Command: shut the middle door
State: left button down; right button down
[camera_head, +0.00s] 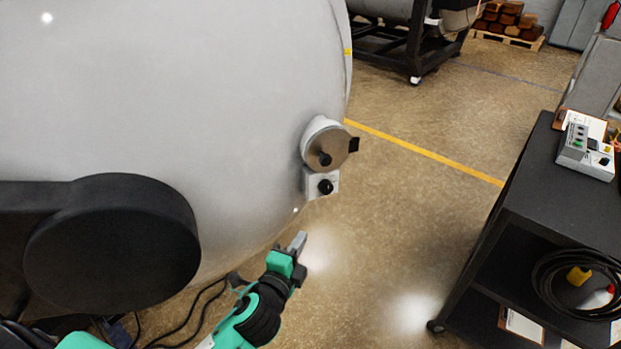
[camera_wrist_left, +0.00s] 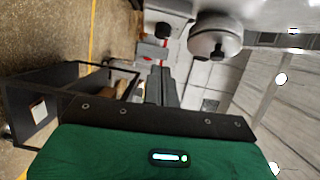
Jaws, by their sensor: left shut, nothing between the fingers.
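A big, smooth, pale grey rounded surface (camera_head: 200,100) fills the left of the head view; it looks like the furnace door, but its edges are mostly cut off. A thick black hinge-like arm with a round end (camera_head: 115,240) lies in front of it at the lower left. My left gripper (camera_head: 298,242) is shut and empty, low beside the right edge of the pale surface, seemingly apart from it. Its closed fingers (camera_wrist_left: 160,85) also show in the wrist view. My right gripper is not in view.
A round metal-capped port (camera_head: 331,148) and a black knob (camera_head: 325,187) stick out above my left gripper. A black cart (camera_head: 545,190) with a control box (camera_head: 585,152) stands at the right. Open floor (camera_head: 400,220) lies between. Black cables (camera_head: 190,318) lie at the bottom.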

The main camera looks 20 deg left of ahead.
pick_arm(q)
notch_tip(320, 180, up, 2)
jog(key=p, duration=0.6)
send_over(310, 196)
jog(key=s+d, duration=0.2)
jog(key=s, duration=0.3)
jog(key=shift+s+a+m, duration=0.1)
jog(key=shift+m, duration=0.2)
